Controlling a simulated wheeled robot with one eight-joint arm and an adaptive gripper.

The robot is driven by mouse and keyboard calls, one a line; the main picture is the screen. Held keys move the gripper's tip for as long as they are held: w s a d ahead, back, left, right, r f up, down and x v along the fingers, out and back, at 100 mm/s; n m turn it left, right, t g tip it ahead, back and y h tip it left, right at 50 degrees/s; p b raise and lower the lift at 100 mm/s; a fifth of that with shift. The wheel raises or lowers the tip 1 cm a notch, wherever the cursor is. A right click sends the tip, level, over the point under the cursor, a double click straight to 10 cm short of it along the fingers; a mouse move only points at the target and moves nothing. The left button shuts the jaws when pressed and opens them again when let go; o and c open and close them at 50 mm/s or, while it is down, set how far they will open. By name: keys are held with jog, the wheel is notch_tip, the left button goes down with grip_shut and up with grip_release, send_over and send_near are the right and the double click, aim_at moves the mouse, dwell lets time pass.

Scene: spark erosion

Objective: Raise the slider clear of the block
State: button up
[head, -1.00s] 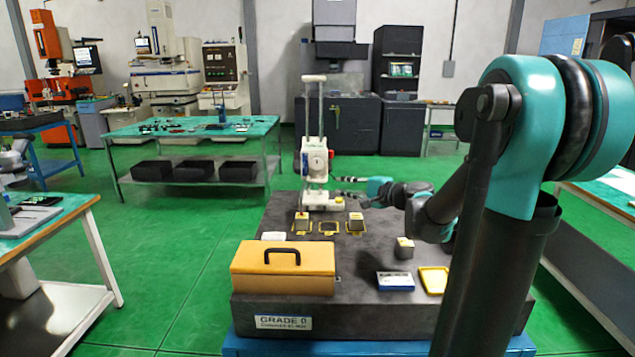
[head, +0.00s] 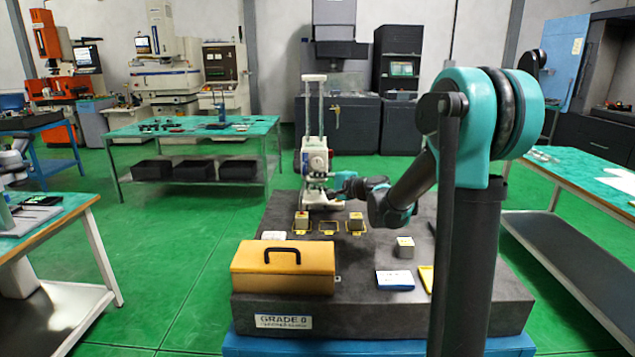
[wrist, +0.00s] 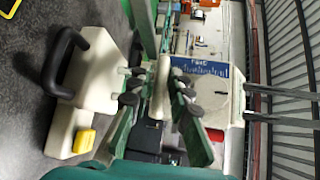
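The height gauge stands at the back of the dark plate, its cream slider (head: 315,160) on two upright rods. The slider also shows in the wrist view (wrist: 208,92), with a blue-labelled face. A small block (head: 302,221) stands in the left yellow outline in front of the gauge, another block (head: 355,221) in the right one. Whether the slider touches a block is hidden. My gripper (head: 322,182) is at the slider's lower part. In the wrist view my gripper (wrist: 160,105) is open, its fingers either side of a cream bar, with a visible gap on the left.
The gauge's base (wrist: 75,130) has a black handle and yellow button. The middle yellow outline (head: 328,227) is empty.

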aim_at(316, 164)
jog(key=shift+c, duration=0.2)
grip_shut()
jog(key=shift+r, duration=2.85)
jog(key=shift+o, duration=0.2)
grip_release()
jog(key=shift+s+d, duration=0.1)
jog(key=shift+d, duration=0.05)
